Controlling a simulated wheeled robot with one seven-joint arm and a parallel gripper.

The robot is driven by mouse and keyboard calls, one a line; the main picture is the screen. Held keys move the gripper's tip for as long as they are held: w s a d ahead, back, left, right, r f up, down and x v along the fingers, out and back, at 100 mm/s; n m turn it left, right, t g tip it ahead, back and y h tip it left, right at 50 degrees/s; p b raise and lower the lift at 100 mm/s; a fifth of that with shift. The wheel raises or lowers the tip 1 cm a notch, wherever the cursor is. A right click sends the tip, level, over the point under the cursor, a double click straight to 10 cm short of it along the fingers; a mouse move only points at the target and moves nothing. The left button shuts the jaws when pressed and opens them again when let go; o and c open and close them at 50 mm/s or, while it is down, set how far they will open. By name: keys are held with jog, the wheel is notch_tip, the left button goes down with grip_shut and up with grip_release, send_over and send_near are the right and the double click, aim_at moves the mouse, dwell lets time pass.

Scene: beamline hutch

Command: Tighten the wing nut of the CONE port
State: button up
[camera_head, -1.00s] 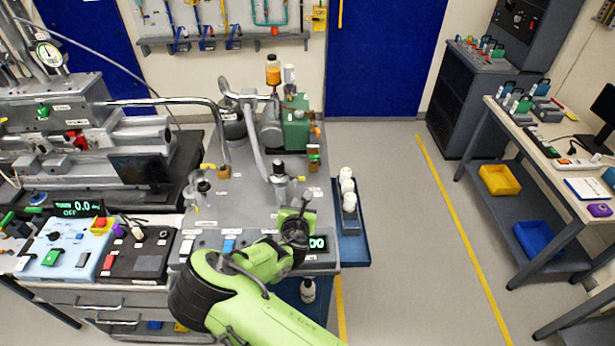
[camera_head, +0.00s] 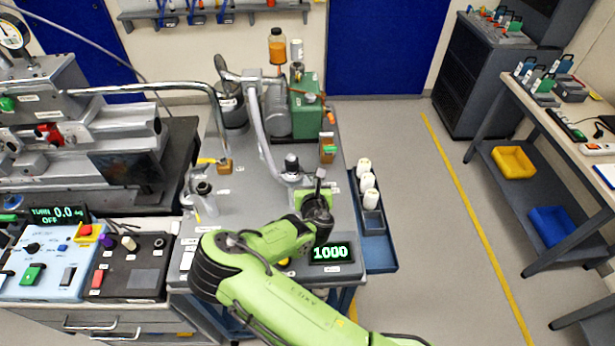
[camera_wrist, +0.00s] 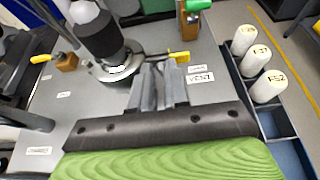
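A grey port with a black top (camera_wrist: 105,40) stands on the bench plate in the wrist view; in the head view a dark-topped port (camera_head: 291,163) stands just beyond my gripper. A yellow wing-like handle (camera_wrist: 180,57) sticks out to the port's right, just past my fingertips. My gripper (camera_wrist: 158,72) points at the port's base, its grey fingers close together. I cannot tell whether they touch the handle or hold anything. A second port (camera_head: 202,188) with a yellow part stands at the left.
A blue tray (camera_head: 377,252) with white bottles (camera_head: 368,182) hangs at the bench's right side. A green pump (camera_head: 306,105) and a bent pipe (camera_head: 262,135) stand behind. The floor to the right is clear.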

jog(key=shift+s+d+r, duration=0.1)
jog(key=shift+s+r, duration=0.15)
jog(key=shift+c, duration=1.3)
grip_shut()
